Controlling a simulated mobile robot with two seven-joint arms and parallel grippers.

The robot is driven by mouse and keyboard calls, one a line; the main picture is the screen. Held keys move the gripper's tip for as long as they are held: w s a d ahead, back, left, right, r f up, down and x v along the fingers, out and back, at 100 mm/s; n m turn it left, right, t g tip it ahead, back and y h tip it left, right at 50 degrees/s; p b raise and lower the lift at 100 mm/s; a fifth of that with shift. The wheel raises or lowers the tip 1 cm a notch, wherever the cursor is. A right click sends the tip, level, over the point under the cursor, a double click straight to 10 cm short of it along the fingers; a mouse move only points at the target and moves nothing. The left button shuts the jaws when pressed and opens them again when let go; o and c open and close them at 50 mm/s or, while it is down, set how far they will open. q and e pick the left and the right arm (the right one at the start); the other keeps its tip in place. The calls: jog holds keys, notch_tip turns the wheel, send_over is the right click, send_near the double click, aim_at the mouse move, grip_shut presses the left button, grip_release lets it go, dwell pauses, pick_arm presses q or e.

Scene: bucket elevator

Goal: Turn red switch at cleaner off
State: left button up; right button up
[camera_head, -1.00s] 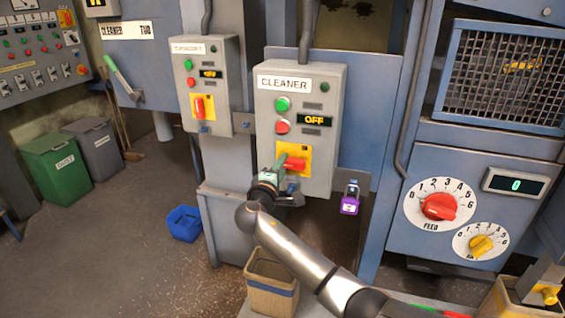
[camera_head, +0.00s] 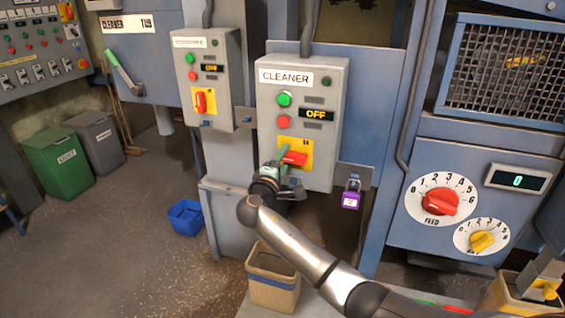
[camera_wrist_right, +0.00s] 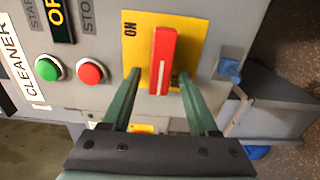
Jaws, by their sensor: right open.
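The grey CLEANER box (camera_head: 322,95) hangs in the middle of the head view, with a display reading OFF. Its red switch (camera_head: 293,158) sits on a yellow plate (camera_head: 307,149) low on the box and points sideways, slightly tilted, in the head view. In the right wrist view the red switch (camera_wrist_right: 162,62) stands upright in the picture, beside the printed ON. My right gripper (camera_wrist_right: 158,88) is open, with one green finger on each side of the switch's lower end; contact cannot be told. In the head view the right gripper (camera_head: 275,170) partly hides the plate. My left gripper is out of view.
A purple padlock (camera_head: 351,198) hangs right of the box, and a blue tab (camera_wrist_right: 230,68) sits beside the yellow plate. A second switch box (camera_head: 207,80) stands to the left. A tan bin (camera_head: 273,278) is below the arm. Feed dials (camera_head: 440,201) are at right.

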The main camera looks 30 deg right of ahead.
jog(key=v, duration=1.2)
jog(key=shift+s+a+b, duration=0.2)
jog(key=shift+b, duration=0.25)
